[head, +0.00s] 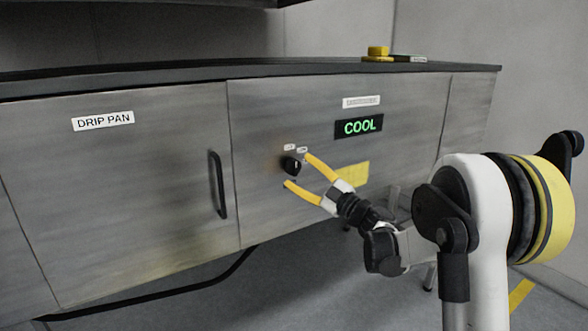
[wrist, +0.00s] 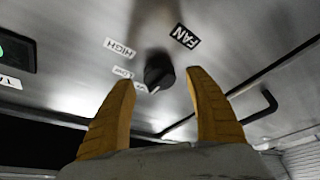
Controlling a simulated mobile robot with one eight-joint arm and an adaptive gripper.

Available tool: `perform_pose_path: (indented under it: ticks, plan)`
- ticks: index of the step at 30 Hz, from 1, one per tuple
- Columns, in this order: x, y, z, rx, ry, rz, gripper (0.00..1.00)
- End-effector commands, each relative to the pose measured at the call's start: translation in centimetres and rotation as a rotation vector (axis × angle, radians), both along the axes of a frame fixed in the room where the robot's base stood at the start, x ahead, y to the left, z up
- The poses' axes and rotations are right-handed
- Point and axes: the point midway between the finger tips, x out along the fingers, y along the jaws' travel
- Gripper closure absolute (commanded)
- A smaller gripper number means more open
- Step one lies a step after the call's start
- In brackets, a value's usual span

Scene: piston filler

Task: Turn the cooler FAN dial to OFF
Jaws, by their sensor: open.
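The FAN dial (head: 291,166) is a small black round knob on the grey metal front. In the wrist view the dial (wrist: 158,70) sits beyond and between the fingertips, with a small white mark on its lower edge. A FAN label (wrist: 184,36), a HIGH label (wrist: 119,48) and a LOW label (wrist: 122,72) are around it. Another small label beside the dial is partly hidden by a finger. My gripper (head: 298,170) is open, its yellow fingers on either side of the dial. It also shows in the wrist view (wrist: 160,77). I cannot tell whether the fingers touch the dial.
A green COOL display (head: 358,127) is above right of the dial. A black door handle (head: 217,185) is to the left, on the DRIP PAN door (head: 110,190). A yellow label (head: 352,175) is behind my gripper. A yellow object (head: 378,53) sits on the dark top.

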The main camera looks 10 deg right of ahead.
Motion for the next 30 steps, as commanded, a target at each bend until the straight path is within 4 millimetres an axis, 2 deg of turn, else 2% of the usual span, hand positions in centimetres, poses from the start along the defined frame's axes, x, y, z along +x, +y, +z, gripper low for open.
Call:
perform_pose_path:
  ticks: [6, 12, 18, 30]
  plan:
    - [-4.0, -2.9, -1.3, 0.000, -0.001, -0.004, 0.37]
    - [-6.6, -4.6, -2.2, 0.000, 0.000, -0.002, 0.37]
    - [-7.5, -5.2, -2.5, 0.000, 0.000, 0.000, 0.37]
    - [-7.5, -5.2, -2.4, 0.001, -0.001, -0.003, 0.37]
